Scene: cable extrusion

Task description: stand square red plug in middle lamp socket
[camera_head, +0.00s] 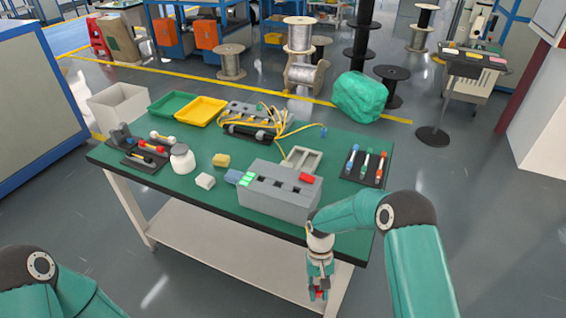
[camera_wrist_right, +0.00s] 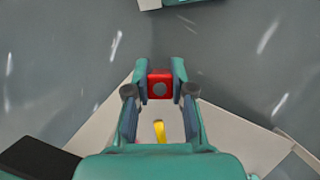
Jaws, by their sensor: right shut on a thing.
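The square red plug (camera_wrist_right: 160,84) is between the fingertips of my right gripper (camera_wrist_right: 159,84), which is shut on it. A round grey end of the plug faces the wrist camera. In the head view my right gripper (camera_head: 318,290) hangs down in front of the table's near edge, and only a little red of the plug shows. A grey box (camera_head: 270,203) with a row of dark openings in its top stands near the front of the table; the middle opening (camera_head: 278,185) looks empty. The gripper is apart from the box, to its lower right. My left gripper is out of view.
On the green table (camera_head: 345,222) stand a rack with colored tools (camera_head: 365,165), yellow cables (camera_head: 285,125), green (camera_head: 172,106) and yellow (camera_head: 201,110) trays, a white jar (camera_head: 181,158) and small blocks. A red block (camera_head: 307,178) sits on the box's right end.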

